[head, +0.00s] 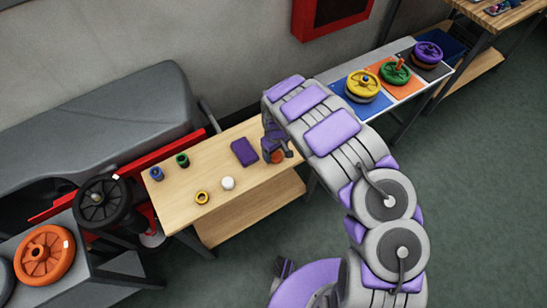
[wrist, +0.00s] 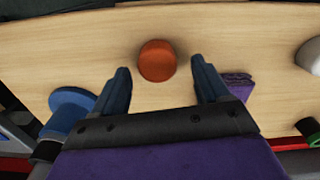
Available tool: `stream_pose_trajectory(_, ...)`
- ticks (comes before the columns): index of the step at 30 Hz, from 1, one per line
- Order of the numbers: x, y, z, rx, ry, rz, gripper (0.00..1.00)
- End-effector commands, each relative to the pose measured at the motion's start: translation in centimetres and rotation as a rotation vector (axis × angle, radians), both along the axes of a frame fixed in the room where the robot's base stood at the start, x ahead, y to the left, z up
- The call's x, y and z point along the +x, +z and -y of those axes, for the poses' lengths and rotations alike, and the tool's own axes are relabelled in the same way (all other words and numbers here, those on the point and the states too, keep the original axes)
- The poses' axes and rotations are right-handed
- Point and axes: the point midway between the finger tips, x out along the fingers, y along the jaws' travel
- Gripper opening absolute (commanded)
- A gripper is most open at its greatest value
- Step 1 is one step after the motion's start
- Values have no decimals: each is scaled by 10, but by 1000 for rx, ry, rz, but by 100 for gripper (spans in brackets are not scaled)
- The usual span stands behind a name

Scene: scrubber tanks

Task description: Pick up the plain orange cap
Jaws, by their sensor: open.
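The plain orange cap (wrist: 157,60) stands on the wooden table, seen from above in the wrist view. In the head view the orange cap (head: 278,157) shows just below my gripper. My gripper (wrist: 160,78) is open and empty, its two dark fingers on either side of the cap's near edge in the picture. The cap appears apart from both fingers. In the head view my gripper (head: 277,150) hangs over the right part of the table, and my wrist hides some of it.
A purple folded cloth (head: 244,152) lies beside the cap. A white cap (head: 228,183), a yellow ring (head: 202,198), a green-banded cap (head: 182,160) and a blue one (head: 157,173) stand further left. Wheels lie on coloured mats on the bench (head: 448,72) at the right.

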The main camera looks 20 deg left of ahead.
Motion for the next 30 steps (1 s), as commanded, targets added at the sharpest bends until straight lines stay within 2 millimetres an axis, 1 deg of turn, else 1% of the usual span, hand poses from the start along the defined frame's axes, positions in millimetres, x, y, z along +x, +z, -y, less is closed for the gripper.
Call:
stream_pose_trajectory(1,0,-7,2,1,-2,-1,75)
stream_pose_trajectory(3,0,-10,0,-1,-2,0,75)
stream_pose_trajectory(9,0,-12,-9,-9,0,3,74)
stream_pose_trajectory(14,0,-13,-12,-12,1,4,59)
stream_pose_trajectory(22,0,-10,-2,-4,-1,1,33)
stream_pose_trajectory(27,0,-10,-2,-3,-1,1,16)
stream_pose_trajectory(30,0,-11,-6,-7,0,2,16)
